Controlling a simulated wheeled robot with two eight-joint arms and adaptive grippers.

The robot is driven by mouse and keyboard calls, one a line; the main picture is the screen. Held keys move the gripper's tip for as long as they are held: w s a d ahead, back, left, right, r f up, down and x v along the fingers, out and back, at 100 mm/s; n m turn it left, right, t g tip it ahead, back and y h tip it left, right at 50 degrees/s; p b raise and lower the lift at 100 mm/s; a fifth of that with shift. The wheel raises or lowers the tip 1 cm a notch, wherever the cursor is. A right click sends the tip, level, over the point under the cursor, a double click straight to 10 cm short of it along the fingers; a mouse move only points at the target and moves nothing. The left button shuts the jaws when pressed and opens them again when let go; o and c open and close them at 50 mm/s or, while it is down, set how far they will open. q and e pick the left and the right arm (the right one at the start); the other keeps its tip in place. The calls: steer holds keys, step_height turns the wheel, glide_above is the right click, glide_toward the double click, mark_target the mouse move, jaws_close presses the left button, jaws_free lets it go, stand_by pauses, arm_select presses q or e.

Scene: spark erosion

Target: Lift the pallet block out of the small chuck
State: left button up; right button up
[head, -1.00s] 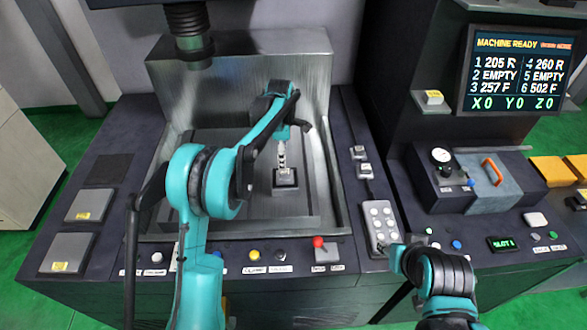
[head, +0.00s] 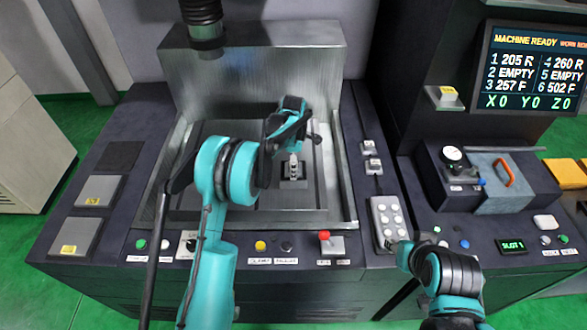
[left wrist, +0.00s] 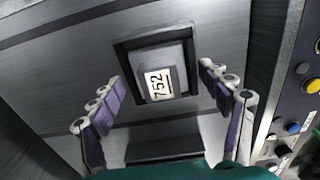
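The pallet block (left wrist: 176,54) is a grey block with a white label reading 752. It sits in the small chuck (left wrist: 122,58), a dark square frame on the grey plate. My left gripper (left wrist: 161,82) is open, its two jointed, purple-padded fingers apart on either side of the block in the left wrist view. Contact with the block is not visible.
Raised metal walls surround the work tank (head: 345,190). A front panel carries several buttons and a red-topped switch (head: 325,237). A button pendant (head: 387,222) lies to the right. A dark bar or slot (left wrist: 165,148) is near the chuck. A black ribbed column (head: 205,22) hangs above.

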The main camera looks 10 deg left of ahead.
arm_select(q)
steer(key=shift+s, duration=0.15)
jaws_close()
steer(key=shift+r, duration=0.1)
